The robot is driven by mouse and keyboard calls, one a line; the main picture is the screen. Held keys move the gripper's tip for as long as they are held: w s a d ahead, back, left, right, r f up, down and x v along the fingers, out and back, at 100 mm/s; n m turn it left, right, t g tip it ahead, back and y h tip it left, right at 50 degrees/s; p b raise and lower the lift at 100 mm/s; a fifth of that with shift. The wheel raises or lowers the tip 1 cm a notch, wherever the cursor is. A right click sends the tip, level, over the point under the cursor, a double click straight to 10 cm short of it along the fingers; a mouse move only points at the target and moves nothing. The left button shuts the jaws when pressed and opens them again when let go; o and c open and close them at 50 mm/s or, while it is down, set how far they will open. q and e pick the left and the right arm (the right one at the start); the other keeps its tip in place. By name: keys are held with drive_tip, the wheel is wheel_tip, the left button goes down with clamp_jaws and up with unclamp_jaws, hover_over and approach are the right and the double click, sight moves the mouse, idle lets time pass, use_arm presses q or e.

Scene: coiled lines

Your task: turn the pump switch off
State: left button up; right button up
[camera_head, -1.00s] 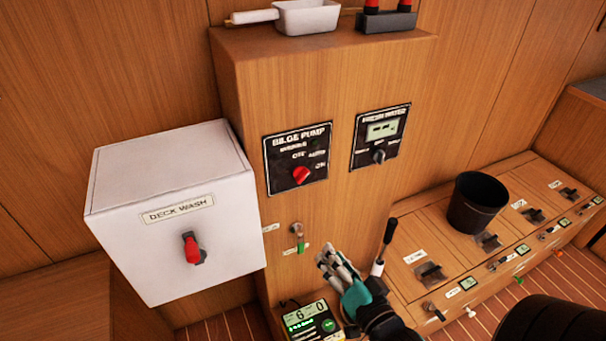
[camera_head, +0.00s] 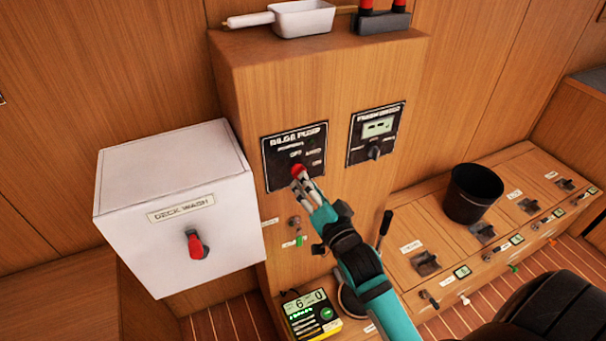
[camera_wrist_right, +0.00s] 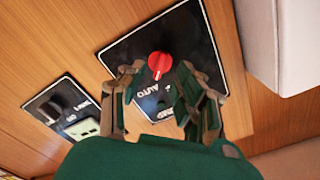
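The bilge pump panel (camera_head: 283,147) is a black plate on the wooden column, with a red rotary knob (camera_head: 298,169) and printed position labels. My right gripper (camera_head: 303,181) is at the panel, its fingertips over the lower part of the knob. In the right wrist view, the red knob (camera_wrist_right: 160,64) shows between the two spread fingertips of my right gripper (camera_wrist_right: 157,72), with gaps visible on both sides. I cannot tell whether a finger touches it or which label the knob points at. My left gripper is not in view.
A fresh water panel (camera_head: 376,133) with a small knob is right of the bilge panel. A white deck wash box (camera_head: 175,215) with a red switch juts out at left. A black bucket (camera_head: 473,193) stands on the bench. A yellow-edged meter (camera_head: 311,315) is below.

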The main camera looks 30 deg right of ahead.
sight(299, 172)
drive_tip(key=shift+w, duration=1.55)
clamp_jaws()
